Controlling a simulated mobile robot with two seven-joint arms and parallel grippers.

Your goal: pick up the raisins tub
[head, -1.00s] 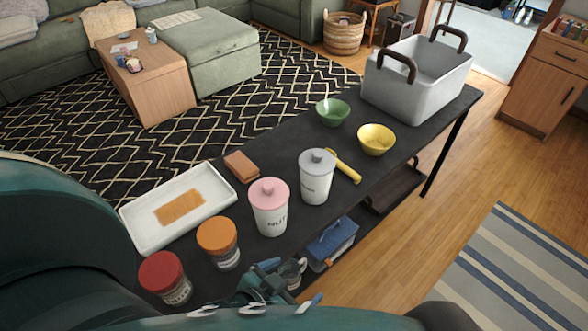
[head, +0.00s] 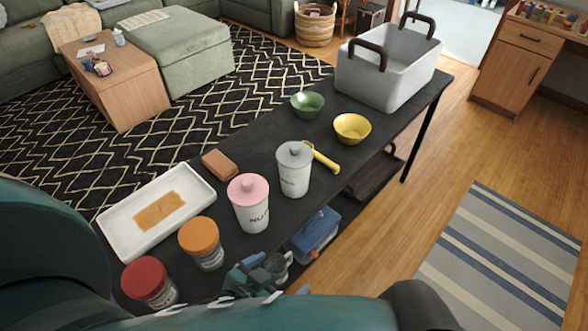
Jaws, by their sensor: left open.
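Several lidded containers stand on the dark table: a grey-lidded white tub (head: 294,172), a pink-lidded white tub (head: 250,208) with a label starting "NU", an orange-lidded jar (head: 202,244) and a red-lidded jar (head: 149,283). I cannot read a raisins label on any of them, so I cannot tell which is the raisins tub. My left gripper (head: 268,281) is open at the table's near edge, below the pink-lidded tub and apart from it. My arm covers part of the near edge. My right gripper is not in view.
A white tray (head: 113,226), brown block (head: 220,165), green bowl (head: 307,104), yellow bowl (head: 352,128), yellow-handled item (head: 322,157) and large grey bin (head: 398,88) share the table (head: 268,143). A blue box (head: 316,236) is underneath.

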